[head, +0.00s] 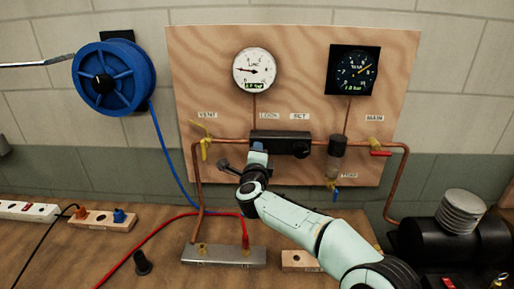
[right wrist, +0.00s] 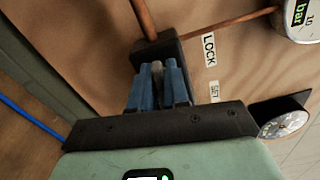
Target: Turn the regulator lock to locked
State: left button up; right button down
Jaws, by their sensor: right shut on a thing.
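The black regulator block (head: 281,142) sits on the copper pipe in the middle of the plywood panel, below the LOCK (head: 270,115) and SET labels. A dark round knob (head: 301,149) is at its right end under SET. My right gripper (head: 259,148) reaches up to the left part of the block, below LOCK. In the right wrist view its blue fingers (right wrist: 159,84) are shut on the small grey regulator lock (right wrist: 157,68) at the block (right wrist: 171,50). The fingers mostly hide the lock, so its setting cannot be read. My left gripper is not in view.
Yellow vent valve (head: 205,147) is left of my gripper; the red main valve handle (head: 381,153) is right. Two gauges (head: 255,68) (head: 353,70) are above. A blue hose reel (head: 113,78) hangs left. A metal manifold (head: 223,256) and black compressor (head: 459,245) stand below.

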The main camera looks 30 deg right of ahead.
jog(key=shift+n+p, duration=0.35)
jog(key=shift+n, duration=0.55)
jog(key=shift+f, duration=0.1)
jog(key=c, duration=1.2)
grip_release()
jog(key=shift+s+a, duration=0.1)
jog(key=b+v, duration=0.3)
jog(key=v, duration=1)
